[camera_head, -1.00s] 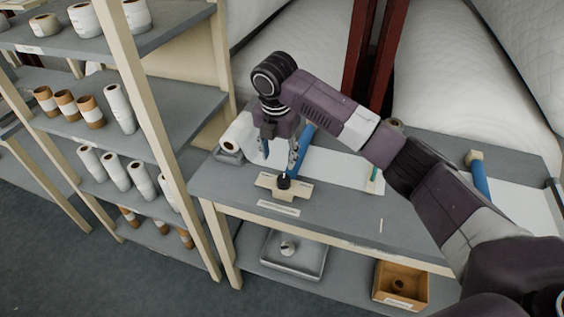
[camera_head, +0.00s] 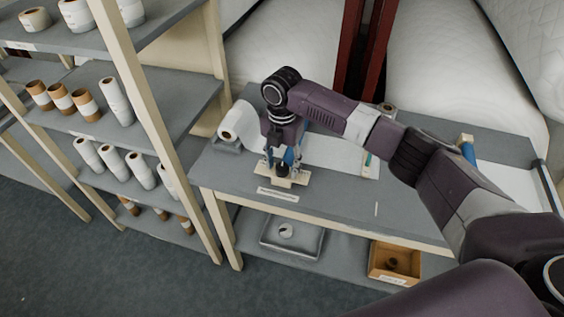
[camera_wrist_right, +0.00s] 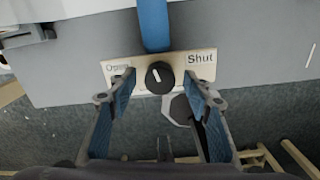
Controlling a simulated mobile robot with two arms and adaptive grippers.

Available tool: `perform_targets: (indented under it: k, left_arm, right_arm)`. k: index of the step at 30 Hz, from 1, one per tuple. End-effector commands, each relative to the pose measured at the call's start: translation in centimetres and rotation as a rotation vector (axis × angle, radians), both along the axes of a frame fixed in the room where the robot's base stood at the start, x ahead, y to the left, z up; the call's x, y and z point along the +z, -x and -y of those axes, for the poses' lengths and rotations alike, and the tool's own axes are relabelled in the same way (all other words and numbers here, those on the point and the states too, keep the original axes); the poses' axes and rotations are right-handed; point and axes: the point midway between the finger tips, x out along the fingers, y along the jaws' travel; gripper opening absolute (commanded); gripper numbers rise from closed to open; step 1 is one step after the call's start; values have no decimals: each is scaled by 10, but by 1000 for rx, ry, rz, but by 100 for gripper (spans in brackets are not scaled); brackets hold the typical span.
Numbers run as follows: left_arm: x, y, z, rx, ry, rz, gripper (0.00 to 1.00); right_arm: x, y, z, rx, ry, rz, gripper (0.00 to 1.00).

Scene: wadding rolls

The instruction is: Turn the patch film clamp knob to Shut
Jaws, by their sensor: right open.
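The clamp knob (camera_wrist_right: 160,77) is black and round with a white pointer line, on a cream plate (camera_wrist_right: 135,67). In the right wrist view the plate reads "Open" on the left and "Shut" on the right. The pointer stands near upright, tilted slightly to the left. My right gripper (camera_wrist_right: 163,84) is open, with a blue-padded finger on each side of the knob and gaps between. In the head view the right gripper (camera_head: 283,165) is over the knob (camera_head: 283,171) at the table's front edge. My left gripper is not in view.
A blue bar (camera_wrist_right: 153,25) runs back from the plate. The grey table (camera_head: 335,195) holds white film and a white roll (camera_head: 240,122) at left. Below are a metal tray (camera_head: 291,240) and a wooden box (camera_head: 394,262). Shelves of rolls (camera_head: 115,98) stand at left.

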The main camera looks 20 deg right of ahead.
Motion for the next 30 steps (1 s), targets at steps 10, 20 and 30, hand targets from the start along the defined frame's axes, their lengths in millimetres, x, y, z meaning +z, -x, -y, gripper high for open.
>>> perform_targets:
  k: [10,20,30]
  left_arm:
    - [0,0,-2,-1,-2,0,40]
    - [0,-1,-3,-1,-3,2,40]
    - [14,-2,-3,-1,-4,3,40]
  right_arm:
    - [0,0,0,1,0,0,28]
    - [0,0,0,-1,0,0,4]
    - [3,0,-1,-105,-2,-2,4]
